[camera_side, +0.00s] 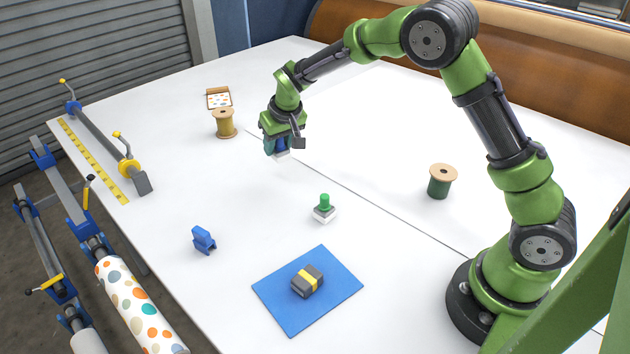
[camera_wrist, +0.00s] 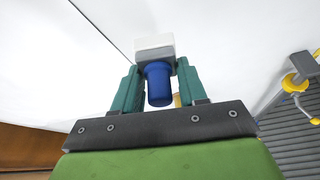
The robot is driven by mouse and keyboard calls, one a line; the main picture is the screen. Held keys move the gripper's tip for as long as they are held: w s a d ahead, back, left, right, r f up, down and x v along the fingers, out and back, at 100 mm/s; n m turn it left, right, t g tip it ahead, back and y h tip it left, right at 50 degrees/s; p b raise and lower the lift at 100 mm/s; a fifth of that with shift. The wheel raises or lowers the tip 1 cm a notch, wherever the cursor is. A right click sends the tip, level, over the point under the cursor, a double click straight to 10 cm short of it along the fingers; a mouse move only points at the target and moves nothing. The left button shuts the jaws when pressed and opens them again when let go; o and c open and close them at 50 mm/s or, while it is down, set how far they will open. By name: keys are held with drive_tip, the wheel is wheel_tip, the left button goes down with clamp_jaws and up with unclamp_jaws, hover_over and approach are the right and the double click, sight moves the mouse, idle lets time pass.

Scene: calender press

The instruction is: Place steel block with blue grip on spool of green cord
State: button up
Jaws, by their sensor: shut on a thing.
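My gripper (camera_side: 278,146) is shut on the steel block with blue grip (camera_side: 284,154) and holds it above the white table, left of the seam. In the wrist view the blue grip (camera_wrist: 158,88) sits between the two teal fingers, with the pale steel block (camera_wrist: 154,42) beyond the fingertips. The spool of green cord (camera_side: 440,188) stands upright on the table to the right, well apart from my gripper. Its round tan top (camera_side: 442,170) is bare. The spool is not seen in the wrist view.
A yellow-cord spool (camera_side: 224,124) and a dotted card (camera_side: 218,97) stand left of my gripper. A steel block with green grip (camera_side: 324,211), a blue clip (camera_side: 203,240) and a blue mat (camera_side: 270,288) bearing a dark yellow-banded block (camera_side: 307,281) are nearer. Rollers line the left edge.

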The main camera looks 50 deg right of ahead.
drive_tip(key=s+d+r+m, duration=0.2)
drive_tip(key=s+d+r, duration=0.1)
drive_tip(key=d+r, duration=0.5)
drive_tip(key=s+d+r+m+h, duration=0.2)
drive_tip(key=s+d+r+m, duration=0.1)
drive_tip(key=s+d, duration=0.6)
drive_tip(key=m+g+h, duration=0.2)
drive_tip(key=m+g, duration=0.2)
drive_tip(key=m, duration=0.6)
hover_over(448, 167)
drive_tip(key=a, duration=0.2)
wheel_tip(448, 167, down, 3)
drive_tip(key=shift+d+f, duration=0.2)
drive_tip(key=shift+f, duration=3.6)
drive_tip(key=shift+y, duration=0.3)
